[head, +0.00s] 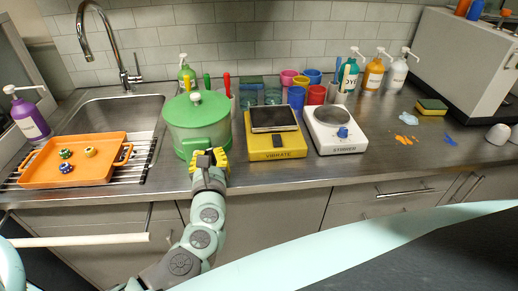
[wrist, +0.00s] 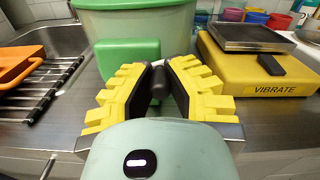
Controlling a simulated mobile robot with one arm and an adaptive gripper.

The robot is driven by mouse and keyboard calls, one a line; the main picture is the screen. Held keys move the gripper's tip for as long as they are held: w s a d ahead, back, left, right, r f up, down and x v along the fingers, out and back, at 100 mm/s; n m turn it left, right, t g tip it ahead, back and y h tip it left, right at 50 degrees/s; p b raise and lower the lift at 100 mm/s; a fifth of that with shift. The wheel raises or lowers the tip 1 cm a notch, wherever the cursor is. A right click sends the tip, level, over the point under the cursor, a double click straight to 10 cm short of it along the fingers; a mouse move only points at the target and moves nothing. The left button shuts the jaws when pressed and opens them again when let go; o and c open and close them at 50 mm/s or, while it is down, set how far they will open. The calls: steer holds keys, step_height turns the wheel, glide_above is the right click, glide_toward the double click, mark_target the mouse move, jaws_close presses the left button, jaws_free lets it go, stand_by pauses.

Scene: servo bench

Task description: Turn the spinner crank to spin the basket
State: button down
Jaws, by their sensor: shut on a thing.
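The spinner (head: 190,132) stands on the steel counter right of the sink, with a green lid, a pale see-through bowl and a green base. Its green side housing (wrist: 120,60) faces me in the wrist view. The dark spinner crank handle (wrist: 157,80) shows between the yellow pads of my gripper (wrist: 160,77). My gripper (head: 210,160) is at the spinner's front right and is shut on the handle. The basket inside the bowl cannot be made out. The crank's lower part is hidden by my gripper.
A yellow VIBRATE device (head: 275,146) stands close on the right, with a white STIRRER (head: 340,140) beyond it. An orange tray (head: 75,160) with small round items lies left, on a rack by the sink (head: 125,115). Cups and bottles line the back.

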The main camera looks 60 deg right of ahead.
stand_by(0.4)
steer(key=c, duration=0.9)
jaws_free()
steer(key=v, duration=1.2)
steer(key=shift+d, duration=0.1)
